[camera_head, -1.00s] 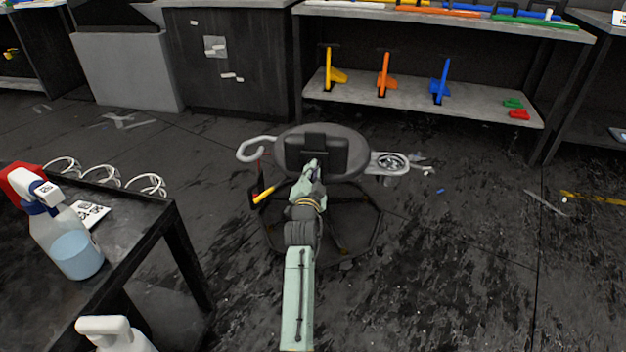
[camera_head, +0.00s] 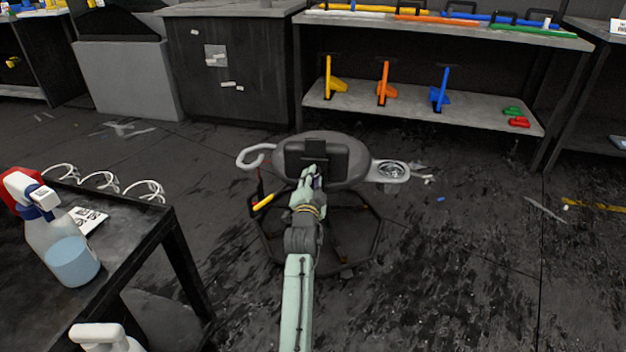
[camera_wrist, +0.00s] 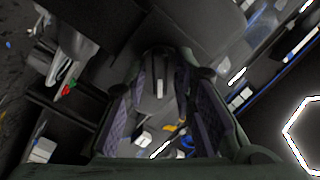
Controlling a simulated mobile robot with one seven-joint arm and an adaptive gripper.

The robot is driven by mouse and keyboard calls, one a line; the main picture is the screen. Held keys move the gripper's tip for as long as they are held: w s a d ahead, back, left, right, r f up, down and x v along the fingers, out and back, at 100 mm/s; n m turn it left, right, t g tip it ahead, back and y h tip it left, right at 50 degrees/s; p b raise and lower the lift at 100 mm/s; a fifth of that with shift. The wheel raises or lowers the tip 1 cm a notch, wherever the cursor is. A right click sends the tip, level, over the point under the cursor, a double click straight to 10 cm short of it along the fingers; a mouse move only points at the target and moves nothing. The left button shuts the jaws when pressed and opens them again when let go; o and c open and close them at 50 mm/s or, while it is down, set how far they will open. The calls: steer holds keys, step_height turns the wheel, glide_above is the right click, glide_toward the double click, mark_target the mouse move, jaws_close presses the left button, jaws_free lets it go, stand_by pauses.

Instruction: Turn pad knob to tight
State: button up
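A grey round-topped stand (camera_head: 350,178) is at the middle of the head view. A dark block (camera_head: 300,155) with a small upright piece (camera_head: 316,147) is on its top; I cannot tell whether this piece is the pad knob. My gripper (camera_head: 313,174) is at the near side of the block; contact cannot be made out. In the wrist view my gripper (camera_wrist: 160,122) has its two purple-lined fingers apart. A dark part with a pale slot (camera_wrist: 159,87) shows between them, but I cannot tell if it is gripped. The knob's setting is not readable.
A dark table (camera_head: 140,222) with a spray bottle (camera_head: 70,258) is at the left. A shelf (camera_head: 400,100) with yellow, orange and blue tools stands behind. Open floor lies at the right.

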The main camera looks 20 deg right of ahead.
steer(key=shift+o, duration=0.4)
step_height(320, 180, up, 10)
stand_by(0.4)
